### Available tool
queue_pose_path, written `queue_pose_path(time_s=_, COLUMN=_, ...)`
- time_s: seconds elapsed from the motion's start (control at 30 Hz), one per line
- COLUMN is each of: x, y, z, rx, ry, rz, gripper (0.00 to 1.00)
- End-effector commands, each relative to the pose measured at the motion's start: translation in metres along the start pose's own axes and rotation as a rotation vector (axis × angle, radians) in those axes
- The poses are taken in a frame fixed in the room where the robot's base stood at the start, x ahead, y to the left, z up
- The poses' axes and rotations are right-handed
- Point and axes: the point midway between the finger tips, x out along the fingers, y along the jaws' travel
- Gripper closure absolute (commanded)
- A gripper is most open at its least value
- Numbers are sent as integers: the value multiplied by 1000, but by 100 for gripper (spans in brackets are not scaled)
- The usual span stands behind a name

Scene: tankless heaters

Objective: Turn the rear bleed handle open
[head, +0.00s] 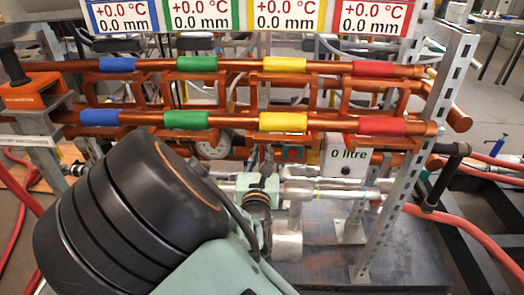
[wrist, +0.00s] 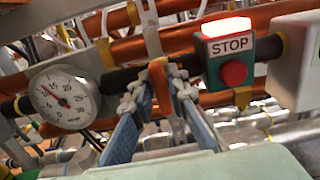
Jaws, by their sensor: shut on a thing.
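An orange lever-like handle (wrist: 158,77), which I take to be the rear bleed handle, hangs from a dark section of pipe in the wrist view. My gripper (wrist: 157,88) has its two blue-padded fingers on either side of this handle and is shut on it. The handle's lower part runs down between the fingers. In the head view my arm covers the fingers and the handle, so the grip does not show there.
A round gauge (wrist: 65,97) is left of the fingers, and a red STOP button (wrist: 233,74) is close on their right. Copper pipes with coloured bands (head: 286,65) cross above. A metal upright (head: 416,150) and red hoses (head: 470,228) are at the right.

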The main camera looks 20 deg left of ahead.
Motion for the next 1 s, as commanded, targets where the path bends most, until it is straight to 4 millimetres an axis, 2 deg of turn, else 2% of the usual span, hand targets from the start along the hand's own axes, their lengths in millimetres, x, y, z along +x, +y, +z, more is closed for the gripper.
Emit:
queue_pose_path(time_s=0.37, x=0, y=0, z=6, rx=-221, ry=6, rz=-1, gripper=100)
queue_pose_path(time_s=1.0, x=-1, y=3, z=2, rx=-829, ry=6, rz=2, gripper=100)
